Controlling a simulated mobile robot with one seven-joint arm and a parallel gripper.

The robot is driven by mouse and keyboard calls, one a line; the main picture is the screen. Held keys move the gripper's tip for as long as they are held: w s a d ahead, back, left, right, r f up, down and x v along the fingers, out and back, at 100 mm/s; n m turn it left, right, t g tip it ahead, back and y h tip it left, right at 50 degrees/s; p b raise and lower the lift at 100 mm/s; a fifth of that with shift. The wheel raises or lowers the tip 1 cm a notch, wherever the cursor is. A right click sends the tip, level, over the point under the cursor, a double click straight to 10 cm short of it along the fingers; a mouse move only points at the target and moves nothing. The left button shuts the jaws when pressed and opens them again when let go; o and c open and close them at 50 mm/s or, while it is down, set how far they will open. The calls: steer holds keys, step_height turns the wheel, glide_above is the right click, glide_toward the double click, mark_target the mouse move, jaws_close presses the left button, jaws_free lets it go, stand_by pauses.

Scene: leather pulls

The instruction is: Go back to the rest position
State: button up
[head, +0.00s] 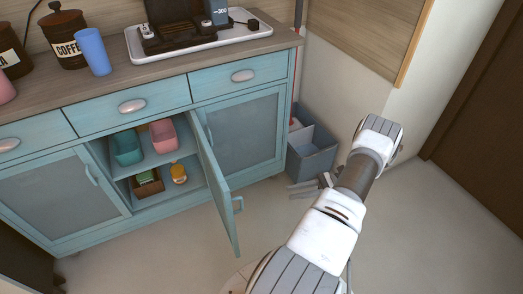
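My arm rises from the bottom of the head view, right of the middle, over bare floor. My gripper (306,188) shows partly behind the arm, pointing left, in front of the grey bin. Its fingertips are small and partly hidden, so I cannot tell whether they are apart. I see nothing held in it. The gripper appears clear of the blue cabinet (150,107), to the right of its open door (217,188).
The open door sticks out into the room. Inside are a teal bin (126,149), a pink bin (164,136), a basket (148,188) and a yellow bottle (178,173). A grey bin (312,160) stands beside the cabinet. Floor at right is clear up to the brown door (480,120).

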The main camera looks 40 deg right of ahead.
steer(key=shift+r, duration=0.1)
steer(key=w+a+r+n+g+h, duration=0.3)
steer(key=a+r+n+h, duration=0.15)
steer(key=r, duration=0.55)
steer(key=w+a+r+n+g+h+p, duration=0.1)
steer(key=w+a+r+n+g+h, duration=0.3)
steer(key=r, duration=0.5)
steer(key=w+a+r+n+g+h, duration=0.1)
steer(key=w+a+r+n+h, duration=0.2)
steer(key=a+r+n, duration=0.5)
steer(key=s+a+r+n+t+h, duration=0.2)
steer(key=a+r, duration=0.1)
steer(key=r, duration=0.4)
steer(key=s+a+r+n+t+h, duration=0.1)
steer(key=a+r+n+t+h, duration=0.1)
steer(key=a+r, duration=0.35)
steer(key=s+a+f+n, duration=0.2)
steer(key=s+a+n, duration=0.25)
steer(key=s, duration=0.45)
step_height(320, 180, up, 22)
steer(key=m+p, duration=0.1)
steer(key=p, duration=2)
steer(key=shift+w+a+r+t, duration=0.15)
steer(key=shift+w+t, duration=0.15)
steer(key=shift+t, duration=0.1)
